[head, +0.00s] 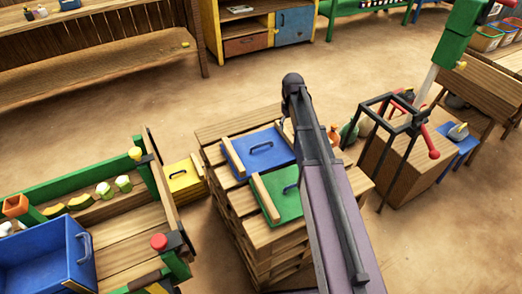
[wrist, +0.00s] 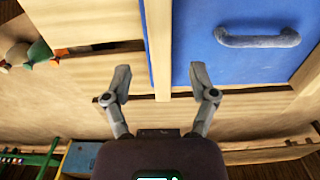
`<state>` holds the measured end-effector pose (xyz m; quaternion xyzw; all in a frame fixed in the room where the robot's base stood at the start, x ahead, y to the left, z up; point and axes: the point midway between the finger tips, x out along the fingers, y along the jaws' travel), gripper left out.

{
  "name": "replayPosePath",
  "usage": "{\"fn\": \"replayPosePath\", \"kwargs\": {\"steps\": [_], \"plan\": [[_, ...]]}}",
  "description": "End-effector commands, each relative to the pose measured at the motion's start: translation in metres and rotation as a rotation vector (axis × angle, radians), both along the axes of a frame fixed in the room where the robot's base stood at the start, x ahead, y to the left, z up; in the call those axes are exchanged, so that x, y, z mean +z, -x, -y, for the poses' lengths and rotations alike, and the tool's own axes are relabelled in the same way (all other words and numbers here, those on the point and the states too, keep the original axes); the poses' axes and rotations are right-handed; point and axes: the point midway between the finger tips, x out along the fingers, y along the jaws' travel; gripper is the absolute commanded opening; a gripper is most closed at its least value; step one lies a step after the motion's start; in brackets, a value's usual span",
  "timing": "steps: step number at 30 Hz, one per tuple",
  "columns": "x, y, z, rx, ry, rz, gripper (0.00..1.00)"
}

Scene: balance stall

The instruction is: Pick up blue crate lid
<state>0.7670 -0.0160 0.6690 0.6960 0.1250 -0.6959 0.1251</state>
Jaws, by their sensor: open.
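The blue crate lid (head: 264,156) lies flat on a stack of wooden pallets, with wooden strips along two sides and a dark loop handle on top. In the wrist view the lid (wrist: 240,70) fills the upper right, and its handle (wrist: 258,39) is well to the right of my fingers. My gripper (wrist: 162,85) is open and empty above the pallet top, with a wooden strip (wrist: 158,40) running ahead between its fingers. The right fingertip overlaps the lid's lower left corner in the picture; I cannot tell the height gap. In the head view my arm hides the gripper.
A green lid (head: 284,205) lies nearer on the same pallet stack (head: 262,237), partly behind my arm. Small bottles (head: 349,134) and a black metal frame (head: 390,112) stand to the right.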

Motion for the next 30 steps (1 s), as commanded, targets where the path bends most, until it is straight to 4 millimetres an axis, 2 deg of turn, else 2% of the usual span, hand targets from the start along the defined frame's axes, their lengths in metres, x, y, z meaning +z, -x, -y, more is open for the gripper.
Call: {"fn": "replayPosePath", "kwargs": {"steps": [18, 30], "plan": [[-0.045, 0.002, 0.0, 0.0, 0.0, 0.0, 0.74], [-0.048, 0.002, 0.0, 0.0, 0.0, 0.0, 0.74]]}}
